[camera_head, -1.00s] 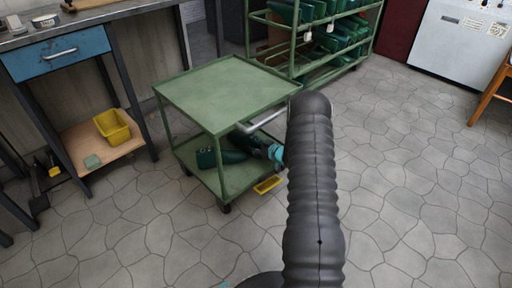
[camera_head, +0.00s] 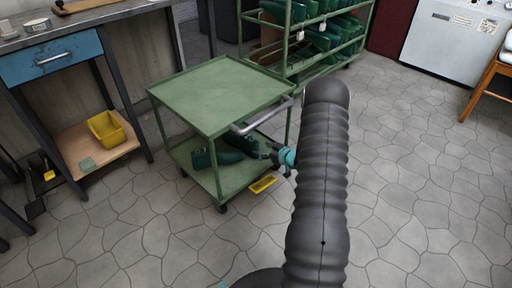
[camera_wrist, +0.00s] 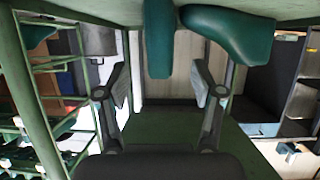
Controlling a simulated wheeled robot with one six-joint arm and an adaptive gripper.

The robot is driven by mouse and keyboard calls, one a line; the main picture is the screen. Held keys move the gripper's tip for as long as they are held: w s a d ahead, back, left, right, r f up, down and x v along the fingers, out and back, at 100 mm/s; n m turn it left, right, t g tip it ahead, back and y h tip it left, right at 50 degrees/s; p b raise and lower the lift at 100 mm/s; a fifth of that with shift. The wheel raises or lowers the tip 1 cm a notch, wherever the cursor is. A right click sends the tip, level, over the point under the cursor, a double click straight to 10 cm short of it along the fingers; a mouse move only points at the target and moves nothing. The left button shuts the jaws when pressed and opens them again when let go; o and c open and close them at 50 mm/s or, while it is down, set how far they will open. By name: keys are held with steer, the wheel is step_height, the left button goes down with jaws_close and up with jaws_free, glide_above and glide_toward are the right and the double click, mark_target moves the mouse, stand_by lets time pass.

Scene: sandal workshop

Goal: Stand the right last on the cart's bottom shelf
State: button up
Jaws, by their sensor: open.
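The green cart (camera_head: 222,95) stands left of my arm in the head view. On its bottom shelf (camera_head: 232,180) are two dark green lasts, one at the left (camera_head: 204,159) and one behind it (camera_head: 243,143). The wrist view looks upside down. It shows one last (camera_wrist: 158,40) in line with the gap between my fingers and another (camera_wrist: 230,35) to the right; both rest on the shelf surface at the top. Which is the right last I cannot tell. My gripper (camera_wrist: 160,85) is open, its fingers apart and empty; it also shows at the cart's side (camera_head: 276,153).
The cart's handle (camera_head: 262,117) and posts are close to my arm. A yellow tray (camera_head: 263,184) lies on the floor beside the cart. A green rack (camera_head: 290,40) of lasts stands behind. A workbench (camera_head: 55,62) with a yellow bin (camera_head: 107,128) is left.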

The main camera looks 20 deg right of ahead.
steer(key=shift+v, duration=1.55)
